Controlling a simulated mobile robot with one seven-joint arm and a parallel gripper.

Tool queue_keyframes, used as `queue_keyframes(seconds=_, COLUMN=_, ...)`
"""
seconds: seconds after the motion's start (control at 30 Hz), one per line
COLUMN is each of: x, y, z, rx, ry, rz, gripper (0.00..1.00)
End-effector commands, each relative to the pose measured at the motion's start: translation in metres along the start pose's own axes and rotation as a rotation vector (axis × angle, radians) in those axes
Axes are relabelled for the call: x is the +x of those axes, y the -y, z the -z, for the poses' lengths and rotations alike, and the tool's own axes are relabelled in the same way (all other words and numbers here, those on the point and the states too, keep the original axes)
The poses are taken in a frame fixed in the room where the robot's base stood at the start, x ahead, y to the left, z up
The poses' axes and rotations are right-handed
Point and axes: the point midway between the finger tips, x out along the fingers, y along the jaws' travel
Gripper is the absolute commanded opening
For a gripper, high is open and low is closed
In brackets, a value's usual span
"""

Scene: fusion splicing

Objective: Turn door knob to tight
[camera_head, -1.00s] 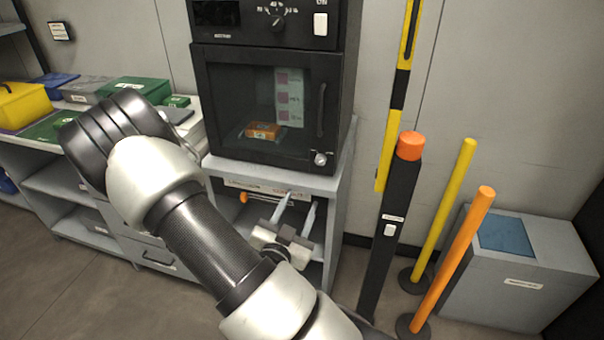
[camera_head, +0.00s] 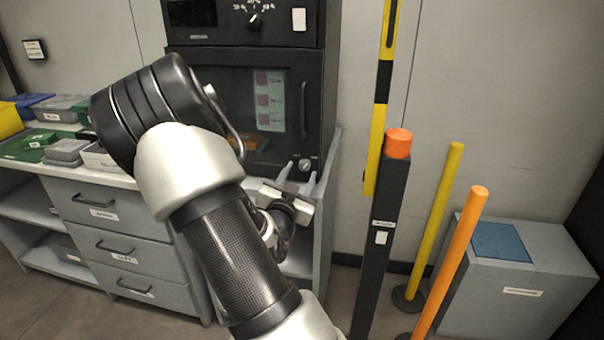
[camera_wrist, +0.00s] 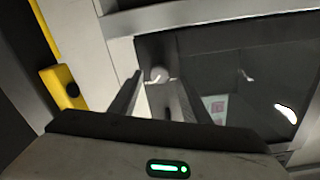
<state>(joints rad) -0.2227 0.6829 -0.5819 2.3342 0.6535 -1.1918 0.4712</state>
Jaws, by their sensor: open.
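The door knob (camera_head: 305,164) is a small round silver knob at the lower right corner of the black cabinet's glass door (camera_head: 233,85). In the wrist view the knob (camera_wrist: 158,74) shows between and just beyond the fingertips. My gripper (camera_head: 298,175) is open, its two fingers pointing up toward the knob from just below it. My gripper also shows in the wrist view (camera_wrist: 157,88), empty. I cannot tell whether the fingers touch the knob. The knob's exact angle is too small to read.
The door handle (camera_head: 303,108) stands upright above the knob. A black post with an orange cap (camera_head: 398,143) and a yellow-black pole (camera_head: 384,80) stand right of the cabinet. A drawer unit (camera_head: 110,225) stands left. My arm hides part of the cabinet front.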

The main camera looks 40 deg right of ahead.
Motion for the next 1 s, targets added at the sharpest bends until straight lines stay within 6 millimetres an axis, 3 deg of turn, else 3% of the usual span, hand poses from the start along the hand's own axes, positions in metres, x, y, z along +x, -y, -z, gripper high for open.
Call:
queue_keyframes(seconds=0.2, x=0.023, y=0.000, z=-0.001, rx=0.001, ry=0.000, rz=-0.001, gripper=0.43)
queue_keyframes(seconds=0.53, x=0.027, y=0.000, z=0.000, rx=0.001, ry=0.000, rz=-0.001, gripper=0.43)
queue_keyframes(seconds=0.57, x=0.027, y=0.000, z=0.000, rx=0.001, ry=0.000, rz=-0.001, gripper=0.42)
queue_keyframes(seconds=0.8, x=0.027, y=0.000, z=0.000, rx=0.001, ry=0.000, rz=-0.001, gripper=0.02)
queue_keyframes(seconds=1.0, x=0.026, y=0.000, z=-0.001, rx=-0.011, ry=0.000, rz=0.000, gripper=0.02)
